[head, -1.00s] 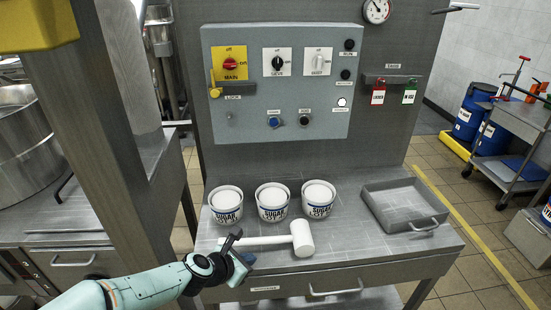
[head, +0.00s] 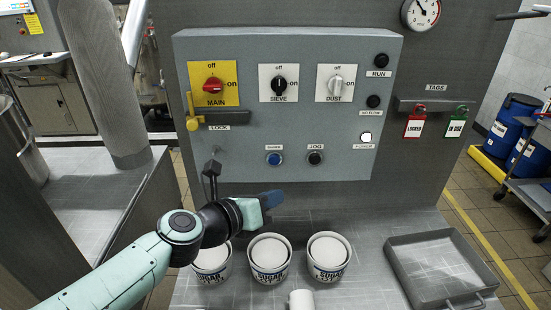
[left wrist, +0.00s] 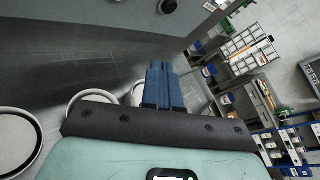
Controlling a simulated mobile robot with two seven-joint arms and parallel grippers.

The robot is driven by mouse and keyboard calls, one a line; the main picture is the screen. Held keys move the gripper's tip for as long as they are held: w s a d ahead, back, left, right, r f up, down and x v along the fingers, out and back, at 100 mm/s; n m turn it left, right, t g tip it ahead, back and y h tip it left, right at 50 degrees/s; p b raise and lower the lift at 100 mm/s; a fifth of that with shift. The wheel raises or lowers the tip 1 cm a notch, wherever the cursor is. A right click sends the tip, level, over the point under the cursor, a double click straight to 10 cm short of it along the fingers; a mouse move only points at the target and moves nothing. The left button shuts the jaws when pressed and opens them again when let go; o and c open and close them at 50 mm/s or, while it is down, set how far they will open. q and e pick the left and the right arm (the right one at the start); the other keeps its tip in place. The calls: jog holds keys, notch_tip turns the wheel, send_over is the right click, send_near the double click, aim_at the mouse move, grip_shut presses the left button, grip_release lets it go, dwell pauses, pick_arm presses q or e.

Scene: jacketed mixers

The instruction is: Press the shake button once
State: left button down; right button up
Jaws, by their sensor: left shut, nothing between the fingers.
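The shake button (head: 274,158) is a round blue button low on the grey control panel (head: 225,165). The black jog button (head: 315,158) sits just to its right. My left gripper (head: 274,198) is shut and empty, with its blue fingertips below the blue button in the picture and apart from both buttons. The shut blue fingers also show in the left wrist view (left wrist: 164,86). A dark round control (left wrist: 168,6) shows at the top of that view; I cannot tell which one it is. My right gripper is not in view.
The panel also bears the main switch (head: 212,85), sieve switch (head: 279,85) and dust switch (head: 336,86). Below, three sugar tubs (head: 328,258) stand on the bench beside a grey tray (head: 395,268). A white mallet head (head: 301,300) shows at the bottom edge.

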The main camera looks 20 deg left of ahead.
aim_at(274, 160)
pick_arm(q)
jog(key=shift+w+a+f+p, duration=0.1)
jog(key=shift+w+a+p, duration=0.3)
jog(key=shift+w, duration=1.05)
jog(key=shift+w+a+r+p, duration=0.1)
jog(key=shift+w+a+p, duration=0.3)
jog(key=shift+w, duration=1.05)
jog(key=shift+w+a+f+p, duration=0.1)
jog(key=shift+w+a+p, duration=0.25)
jog(key=shift+w, duration=1.1)
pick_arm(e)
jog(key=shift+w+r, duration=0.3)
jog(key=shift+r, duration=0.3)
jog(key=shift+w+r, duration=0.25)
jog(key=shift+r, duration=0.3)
pick_arm(q)
jog(key=shift+a, duration=0.1)
jog(key=shift+w, duration=0.1)
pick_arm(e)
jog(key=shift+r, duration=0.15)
pick_arm(q)
jog(key=shift+w+a, duration=0.1)
jog(key=shift+w, duration=0.25)
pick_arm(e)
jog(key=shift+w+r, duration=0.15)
